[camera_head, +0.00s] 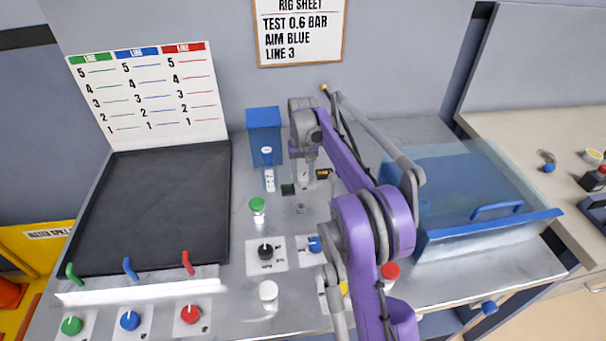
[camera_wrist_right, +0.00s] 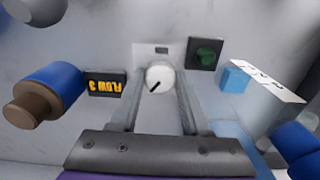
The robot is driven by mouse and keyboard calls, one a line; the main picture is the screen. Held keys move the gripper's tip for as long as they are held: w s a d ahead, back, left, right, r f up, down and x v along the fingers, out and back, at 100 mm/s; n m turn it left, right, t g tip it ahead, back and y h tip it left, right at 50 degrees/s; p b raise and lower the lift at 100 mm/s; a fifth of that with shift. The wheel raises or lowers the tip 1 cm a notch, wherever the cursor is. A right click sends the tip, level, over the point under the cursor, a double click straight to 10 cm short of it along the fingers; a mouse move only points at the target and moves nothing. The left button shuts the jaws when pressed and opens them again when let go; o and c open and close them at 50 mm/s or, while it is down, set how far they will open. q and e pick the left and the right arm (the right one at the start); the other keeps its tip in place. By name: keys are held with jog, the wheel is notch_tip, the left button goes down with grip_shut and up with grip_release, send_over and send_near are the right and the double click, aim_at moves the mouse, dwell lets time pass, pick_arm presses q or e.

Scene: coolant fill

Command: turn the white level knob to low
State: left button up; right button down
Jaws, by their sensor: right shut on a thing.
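The white knob (camera_wrist_right: 159,77) shows between the fingertips of my right gripper (camera_wrist_right: 158,82) in the right wrist view. Its black pointer line runs toward the lower left of that picture. A finger lies on either side of the knob, and the gripper is shut on it. In the head view my right gripper (camera_head: 304,174) reaches down to the panel at the back of the bench and mostly covers the knob. The knob's low mark cannot be read. My left gripper is not in view.
A blue box (camera_head: 264,130) stands behind left. Green (camera_head: 257,206), black (camera_head: 265,250) and white (camera_head: 268,292) controls stand nearer. A clear blue-edged bin (camera_head: 490,235) is at right.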

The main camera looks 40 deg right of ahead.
aim_at(303, 176)
jog(key=shift+c, duration=1.9)
grip_release()
jog(key=shift+r, duration=0.1)
notch_tip(303, 176, up, 11)
jog(key=p, duration=0.1)
